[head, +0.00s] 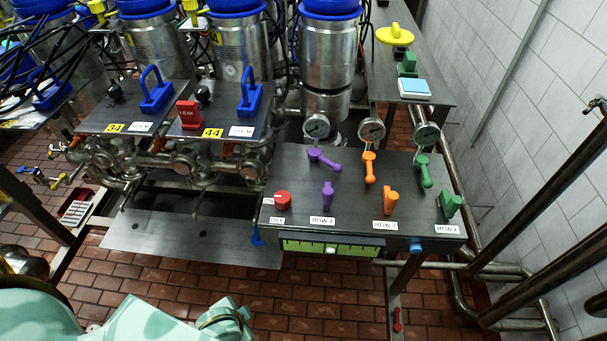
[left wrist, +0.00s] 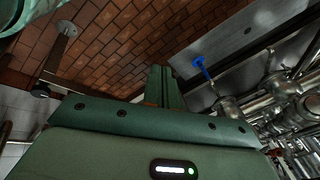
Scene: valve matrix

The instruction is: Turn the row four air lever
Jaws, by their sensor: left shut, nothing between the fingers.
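The control panel (head: 285,160) stands right of centre in the head view. Above the ROW 4 label (head: 321,221) are two purple levers: an upper one (head: 323,160) under a gauge, its arm slanting down to the right, and a lower one (head: 328,195), upright in the picture. I cannot tell which is the air lever. My left gripper (left wrist: 161,75) is shut and empty in the left wrist view, over the brick floor and apart from any lever. In the head view only my teal arm shows at the bottom left. My right gripper is not in view.
Orange levers (head: 369,168) and green levers (head: 424,171) sit right of the purple ones, a red knob (head: 283,199) to their left. A blue valve handle (left wrist: 201,66) hangs beside the grey plate. Pipes line the right; the brick floor (head: 290,300) in front is open.

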